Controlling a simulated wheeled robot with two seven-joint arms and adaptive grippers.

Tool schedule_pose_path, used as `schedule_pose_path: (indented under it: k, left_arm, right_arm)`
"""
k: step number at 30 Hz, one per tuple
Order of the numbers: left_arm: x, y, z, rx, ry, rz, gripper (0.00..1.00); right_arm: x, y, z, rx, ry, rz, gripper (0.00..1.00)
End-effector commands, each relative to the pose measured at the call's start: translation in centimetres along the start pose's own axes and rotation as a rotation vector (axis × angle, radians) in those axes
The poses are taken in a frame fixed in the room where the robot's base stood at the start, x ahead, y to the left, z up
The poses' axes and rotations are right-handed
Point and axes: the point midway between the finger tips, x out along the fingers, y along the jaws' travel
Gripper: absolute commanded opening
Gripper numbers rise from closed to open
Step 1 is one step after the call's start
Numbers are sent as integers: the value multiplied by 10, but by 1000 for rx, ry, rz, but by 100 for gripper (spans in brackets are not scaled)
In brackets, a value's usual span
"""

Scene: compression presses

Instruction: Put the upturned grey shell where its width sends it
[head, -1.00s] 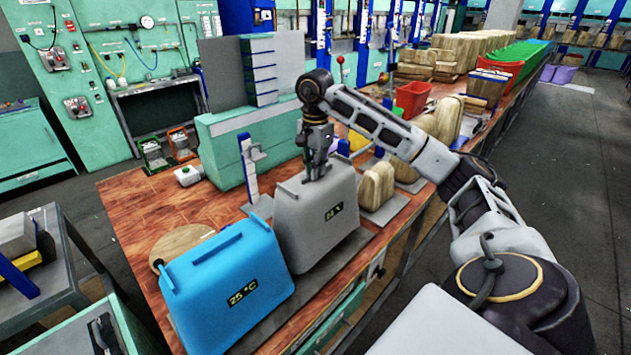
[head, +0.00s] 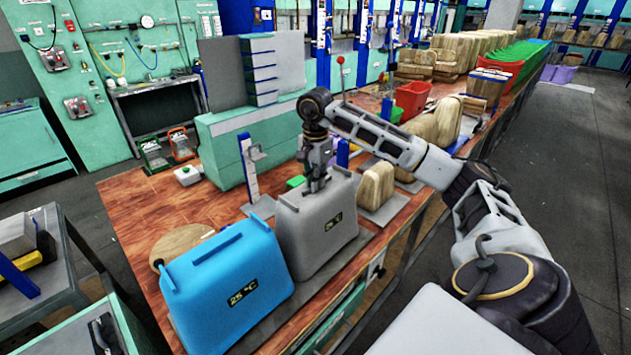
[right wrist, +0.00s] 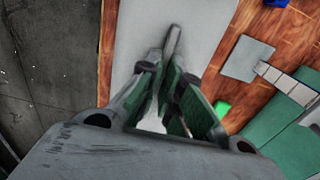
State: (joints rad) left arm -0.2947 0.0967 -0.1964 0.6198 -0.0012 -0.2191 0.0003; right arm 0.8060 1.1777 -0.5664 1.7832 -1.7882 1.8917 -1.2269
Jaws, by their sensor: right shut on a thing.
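The grey shell (head: 310,240) is a tapered box with a dark yellow-lettered label, too blurred to read surely. It stands upright between the blue shell and the wooden blocks. My right gripper (head: 318,183) is above its top and shut on the ridge there; the fingers hide much of that ridge. In the right wrist view the gripper (right wrist: 168,100) points at a pale grey surface. I cannot tell whether the shell's underside touches the grey plate (head: 370,236) below it. A blue shell (head: 225,285) with a 25 °C label is close at its left. My left gripper is not in view.
Wooden blocks (head: 376,186) stand close right of the grey shell. A blue upright gauge (head: 248,170) on a grey foot and a teal block (head: 222,150) are behind it. A small green piece (head: 295,182) lies nearby.

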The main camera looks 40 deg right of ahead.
Motion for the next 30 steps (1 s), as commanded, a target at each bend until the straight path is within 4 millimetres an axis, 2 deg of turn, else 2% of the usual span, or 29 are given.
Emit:
schedule_pose_path:
  k: [2,3,7,8,20,30]
  left_arm:
    - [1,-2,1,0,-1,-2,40]
    - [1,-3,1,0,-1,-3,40]
    - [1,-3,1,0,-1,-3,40]
    - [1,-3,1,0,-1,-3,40]
    - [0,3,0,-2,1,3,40]
    - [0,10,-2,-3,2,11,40]
  right_arm:
    - [2,0,0,0,0,-1,0]
    - [2,0,0,0,0,0,11]
    - [2,0,0,0,0,0,27]
    - [2,0,0,0,0,0,28]
    - [0,0,0,0,0,0,28]
    - [-21,-1,0,0,-1,-2,28]
